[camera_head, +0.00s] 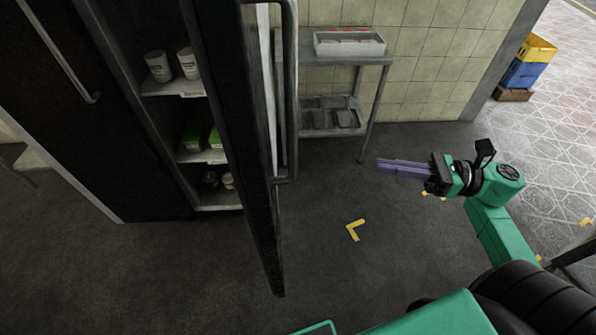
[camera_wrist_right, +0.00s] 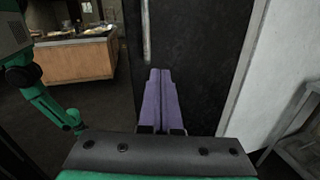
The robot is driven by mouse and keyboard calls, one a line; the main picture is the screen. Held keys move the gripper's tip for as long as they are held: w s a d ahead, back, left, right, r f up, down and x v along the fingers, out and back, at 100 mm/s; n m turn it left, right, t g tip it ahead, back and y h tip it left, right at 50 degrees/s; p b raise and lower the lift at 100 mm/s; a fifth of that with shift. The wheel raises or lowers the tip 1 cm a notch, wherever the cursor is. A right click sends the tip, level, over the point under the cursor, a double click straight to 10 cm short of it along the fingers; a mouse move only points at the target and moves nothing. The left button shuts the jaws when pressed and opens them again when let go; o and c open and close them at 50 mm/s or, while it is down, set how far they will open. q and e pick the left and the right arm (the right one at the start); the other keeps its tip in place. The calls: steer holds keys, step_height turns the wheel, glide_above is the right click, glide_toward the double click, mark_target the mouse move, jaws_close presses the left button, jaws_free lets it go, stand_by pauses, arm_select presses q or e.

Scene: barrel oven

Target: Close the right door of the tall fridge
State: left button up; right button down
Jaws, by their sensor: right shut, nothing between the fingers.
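The tall fridge stands at the left of the head view, black outside. Its right door (camera_head: 240,120) stands open, swung out toward me, with a long metal handle (camera_head: 289,90) on its outer face. Behind it the shelves (camera_head: 212,156) show white tubs and green packs. The left door (camera_head: 75,130) appears shut. My right gripper (camera_head: 380,165) is to the right of the open door, apart from it, its purple fingers together and pointing left. In the right wrist view, the shut fingers (camera_wrist_right: 160,75) point at the black door face (camera_wrist_right: 192,50). My left gripper is not clearly in view.
A metal side table (camera_head: 335,60) with a tray stands against the tiled wall behind the door. Yellow and blue crates (camera_head: 527,68) are at the far right. The floor (camera_head: 330,190) between the door and my right gripper is clear, apart from a yellow corner mark (camera_head: 354,230).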

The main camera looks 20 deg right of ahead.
steer(key=w+a+n+p, duration=0.1)
steer(key=w+a+p, duration=0.1)
steer(key=a, duration=0.5)
steer(key=w+a+n+g+p, duration=0.1)
steer(key=w+a+p, duration=0.1)
steer(key=a+p, duration=0.2)
steer(key=a, duration=0.3)
steer(key=shift+r+g+p, duration=0.3)
steer(key=shift+r, duration=0.05)
steer(key=shift+w, duration=0.1)
